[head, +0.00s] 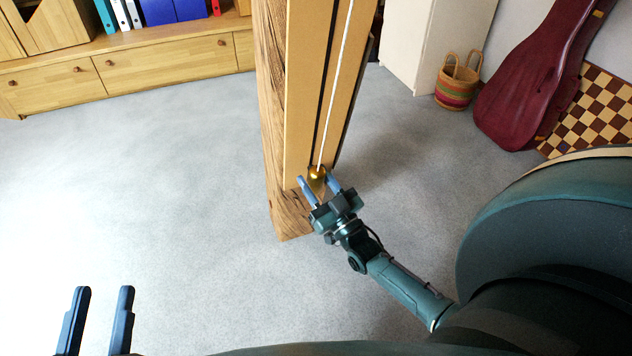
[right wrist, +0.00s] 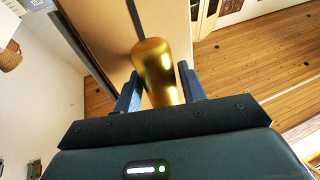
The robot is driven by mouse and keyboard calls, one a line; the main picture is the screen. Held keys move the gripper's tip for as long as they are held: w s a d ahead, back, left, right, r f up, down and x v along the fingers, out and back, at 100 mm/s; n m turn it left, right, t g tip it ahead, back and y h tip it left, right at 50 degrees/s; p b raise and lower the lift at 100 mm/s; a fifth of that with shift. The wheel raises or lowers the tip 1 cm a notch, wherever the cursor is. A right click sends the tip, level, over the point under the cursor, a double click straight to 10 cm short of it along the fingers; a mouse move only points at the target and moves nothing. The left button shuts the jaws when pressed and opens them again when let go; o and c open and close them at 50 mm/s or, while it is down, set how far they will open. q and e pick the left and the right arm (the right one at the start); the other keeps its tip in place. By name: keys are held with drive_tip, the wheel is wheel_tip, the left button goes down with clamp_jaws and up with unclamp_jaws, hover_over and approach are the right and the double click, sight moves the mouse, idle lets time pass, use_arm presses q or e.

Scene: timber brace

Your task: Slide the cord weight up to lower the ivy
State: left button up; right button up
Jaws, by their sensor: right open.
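The brass cord weight (head: 316,174) hangs at the lower end of the white cord (head: 336,90), in front of the timber post (head: 286,200). My right gripper (head: 319,186) is open at the weight, with one finger on each side of it. In the right wrist view the gold weight (right wrist: 157,72) stands between the two blue fingers of my right gripper (right wrist: 160,88). I cannot tell whether either finger touches it. My left gripper (head: 97,310) is open and empty at the lower left, over the floor. The ivy is not in view.
A wooden cabinet (head: 150,75) with drawers and binders stands at the back left. A striped basket (head: 457,84), a dark red instrument case (head: 530,90) and a checkered board (head: 595,115) are at the right. The grey carpet (head: 150,180) left of the post is clear.

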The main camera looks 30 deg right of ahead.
drive_tip(key=shift+w, duration=0.1)
drive_tip(key=shift+c, duration=0.5)
clamp_jaws()
